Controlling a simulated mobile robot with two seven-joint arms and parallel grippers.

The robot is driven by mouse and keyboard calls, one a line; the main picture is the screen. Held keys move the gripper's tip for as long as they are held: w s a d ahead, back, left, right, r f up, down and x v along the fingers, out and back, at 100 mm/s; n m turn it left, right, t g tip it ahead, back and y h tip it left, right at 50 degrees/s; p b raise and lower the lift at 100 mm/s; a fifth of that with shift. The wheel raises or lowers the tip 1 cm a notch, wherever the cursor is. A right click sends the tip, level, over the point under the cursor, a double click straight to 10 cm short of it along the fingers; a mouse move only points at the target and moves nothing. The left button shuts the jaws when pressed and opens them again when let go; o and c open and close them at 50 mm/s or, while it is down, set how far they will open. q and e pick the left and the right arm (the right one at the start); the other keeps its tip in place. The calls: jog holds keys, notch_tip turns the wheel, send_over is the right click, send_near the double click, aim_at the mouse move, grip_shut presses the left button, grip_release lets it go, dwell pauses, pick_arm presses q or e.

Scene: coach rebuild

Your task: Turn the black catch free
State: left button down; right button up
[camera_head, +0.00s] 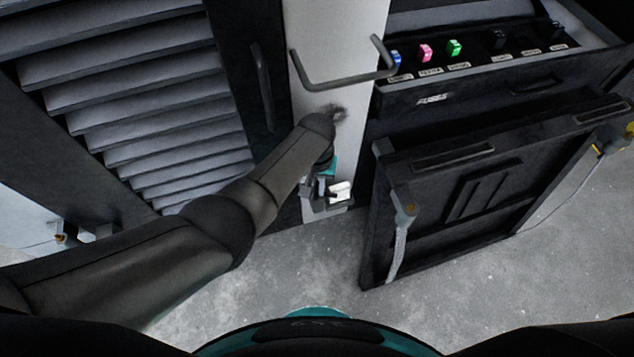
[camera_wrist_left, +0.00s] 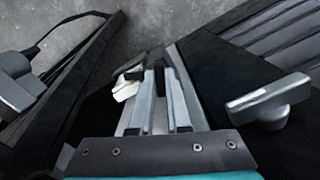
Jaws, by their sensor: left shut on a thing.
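My left gripper (camera_head: 328,196) is low in front of the pale post, at the end of the arm that comes in from the left. In the left wrist view its two grey fingers (camera_wrist_left: 160,75) are close together, shut on a small dark piece between their tips. This appears to be the black catch (camera_wrist_left: 158,58); the fingers hide most of it. A small white part (camera_head: 341,188) is right beside the gripper, and it also shows in the left wrist view (camera_wrist_left: 125,91). My right gripper is in neither view.
A bent grey bar handle (camera_head: 340,83) sticks out above my forearm. A dark panel (camera_head: 470,185) hangs open to the right below the fuse drawer (camera_head: 470,80). A louvred door (camera_head: 140,90) is at left. A grey handle (camera_wrist_left: 268,101) shows at right in the wrist view.

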pick_arm(q)
jog(key=m, duration=0.3)
jog(key=shift+a+p, duration=0.1)
jog(key=shift+p, duration=0.25)
jog(key=m, duration=0.9)
jog(key=shift+w+a+m+p, duration=0.1)
jog(key=shift+w+m+p, duration=0.05)
jog(key=shift+m+p, duration=0.25)
jog(key=c, duration=0.9)
grip_release()
